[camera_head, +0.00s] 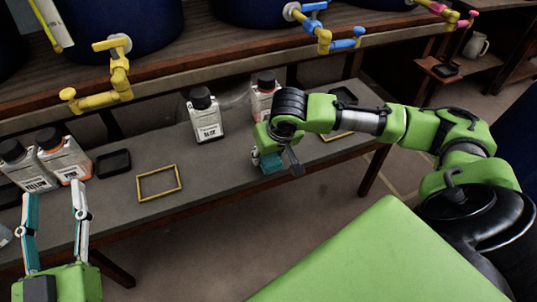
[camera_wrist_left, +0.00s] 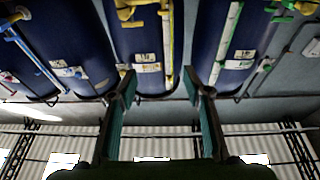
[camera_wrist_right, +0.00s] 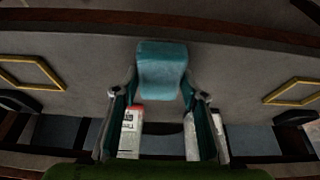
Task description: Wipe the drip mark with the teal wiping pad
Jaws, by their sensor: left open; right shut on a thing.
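The teal wiping pad (camera_wrist_right: 161,72) is between the fingertips of my right gripper (camera_wrist_right: 161,95), which is shut on it. In the head view the pad (camera_head: 270,163) is low over the grey bench, near its front edge; I cannot tell whether it touches the surface. The right arm hides part of that gripper. My left gripper (camera_head: 55,200) is open and empty at the lower left, fingers pointing up. It also shows in the left wrist view (camera_wrist_left: 161,90), facing the vats. I cannot make out the drip mark in any view.
The grey bench (camera_head: 215,165) carries a yellow frame (camera_head: 159,183), a black tray (camera_head: 113,163) and several bottles, including a white one with a black cap (camera_head: 206,115). A yellow tap (camera_head: 115,75) and a blue tap (camera_head: 325,35) hang above. The bench middle is clear.

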